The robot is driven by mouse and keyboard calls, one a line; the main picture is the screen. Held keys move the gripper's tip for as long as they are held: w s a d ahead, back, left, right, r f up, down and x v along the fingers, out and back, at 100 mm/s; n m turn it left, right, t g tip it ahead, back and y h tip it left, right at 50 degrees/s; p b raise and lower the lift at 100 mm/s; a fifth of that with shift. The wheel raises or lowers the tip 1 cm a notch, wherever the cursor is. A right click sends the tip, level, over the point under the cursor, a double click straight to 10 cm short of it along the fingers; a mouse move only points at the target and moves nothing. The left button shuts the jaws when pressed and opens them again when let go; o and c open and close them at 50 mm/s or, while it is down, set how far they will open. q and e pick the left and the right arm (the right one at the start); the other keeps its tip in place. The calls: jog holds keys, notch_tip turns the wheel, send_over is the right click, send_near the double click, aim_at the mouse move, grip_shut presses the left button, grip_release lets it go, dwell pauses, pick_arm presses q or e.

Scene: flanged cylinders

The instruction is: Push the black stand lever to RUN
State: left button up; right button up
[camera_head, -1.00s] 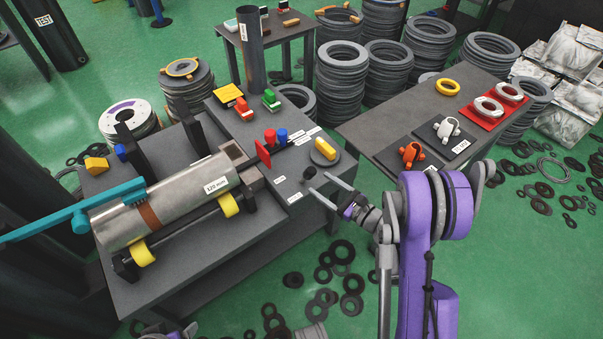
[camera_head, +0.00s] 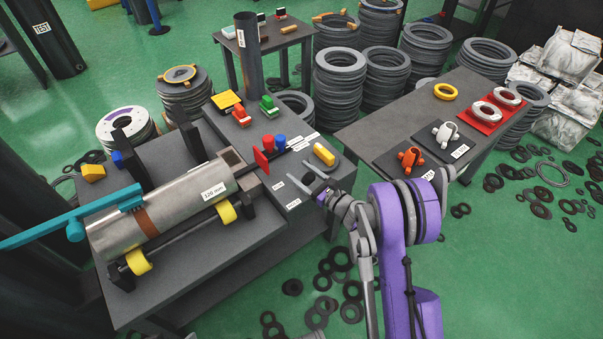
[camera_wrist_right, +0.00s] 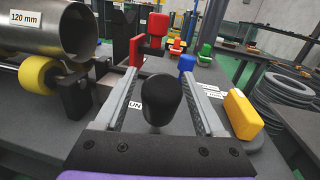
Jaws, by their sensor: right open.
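The black stand lever shows in the right wrist view as a rounded black knob (camera_wrist_right: 162,100) on the grey stand top. It rises between the two fingers of my right gripper (camera_wrist_right: 161,76), with a visible gap on each side. A white label ending in "UN" (camera_wrist_right: 136,106) lies just left of the knob, partly hidden by it. In the head view my right gripper (camera_head: 310,180) is open at the stand's near right corner, its fingers around the knob, which is hard to make out there. My left gripper is out of view.
A steel cylinder (camera_head: 180,200) lies on yellow rollers left of the lever. A red plate (camera_head: 262,160), red and blue knobs and a yellow block (camera_head: 324,154) stand close beyond it. The side table (camera_head: 395,120) holds clamps and rings. Loose rings litter the floor.

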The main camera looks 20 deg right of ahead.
grip_shut()
dwell(0.4)
dwell(1.0)
